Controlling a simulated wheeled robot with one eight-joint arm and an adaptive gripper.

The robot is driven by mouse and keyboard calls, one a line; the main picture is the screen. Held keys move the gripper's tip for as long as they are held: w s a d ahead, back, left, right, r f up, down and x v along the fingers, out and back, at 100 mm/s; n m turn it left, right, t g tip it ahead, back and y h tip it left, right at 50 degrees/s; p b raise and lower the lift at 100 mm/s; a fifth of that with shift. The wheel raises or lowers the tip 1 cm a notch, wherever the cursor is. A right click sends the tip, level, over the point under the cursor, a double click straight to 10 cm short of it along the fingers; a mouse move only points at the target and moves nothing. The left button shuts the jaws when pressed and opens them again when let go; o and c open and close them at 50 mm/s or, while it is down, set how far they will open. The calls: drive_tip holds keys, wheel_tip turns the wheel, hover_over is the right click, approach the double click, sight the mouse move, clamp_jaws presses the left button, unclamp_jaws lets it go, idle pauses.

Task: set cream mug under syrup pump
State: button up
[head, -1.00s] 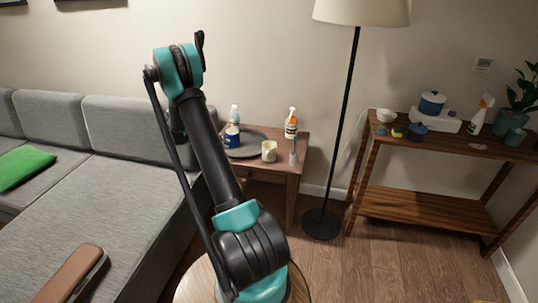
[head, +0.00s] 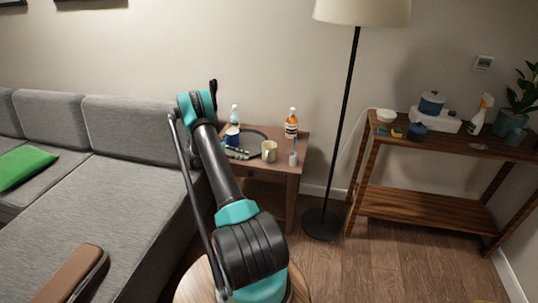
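The cream mug (head: 269,152) stands upright on the small wooden side table, near its front edge. An orange-brown bottle (head: 291,127) with a white label stands behind it to the right; it looks like the syrup pump, but its top is too small to make out. The mug is in front of the bottle, apart from it. My gripper (head: 239,153) shows only in part, as a small grey shape past my arm, left of the mug and apart from it. Its fingers are too small and too covered to read.
A grey sofa (head: 140,190) is left, a floor lamp (head: 343,120) right.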

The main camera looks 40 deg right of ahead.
approach(269, 153)
drive_tip(key=s+d+f, duration=0.3)
drive_tip(key=s+f, duration=0.1)
drive_tip(key=f, duration=0.1)
drive_tip(key=shift+s+d, duration=0.15)
drive_tip(key=shift+d, duration=0.25)
clamp_jaws()
drive_tip(key=shift+r, duration=0.25)
